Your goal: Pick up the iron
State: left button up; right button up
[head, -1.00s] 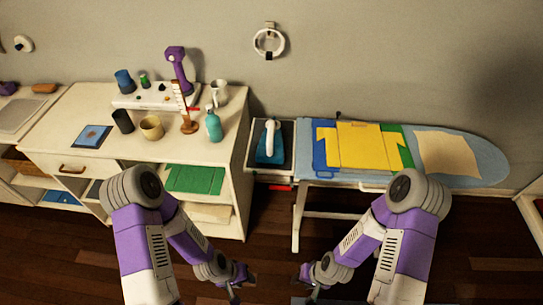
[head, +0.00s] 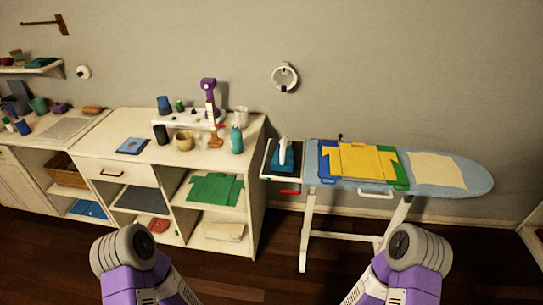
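The iron (head: 285,157) is teal with a white handle. It stands on a dark rest (head: 268,171) at the left end of the ironing board (head: 467,178). Nothing touches it. My two arms show only at the bottom of the head view, well short of the board. Both grippers are below the picture edge and out of sight.
A white cabinet (head: 256,133) with open shelves stands left of the board and carries a purple-headed machine (head: 209,97), cups and a teal bottle (head: 237,140). A yellow shirt (head: 361,162) lies on the board. Wooden floor (head: 275,262) is clear in front.

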aim_at(283, 158)
jog(key=u, duration=0.85)
jog(key=i, duration=1.2)
jog(key=z, duration=0.2)
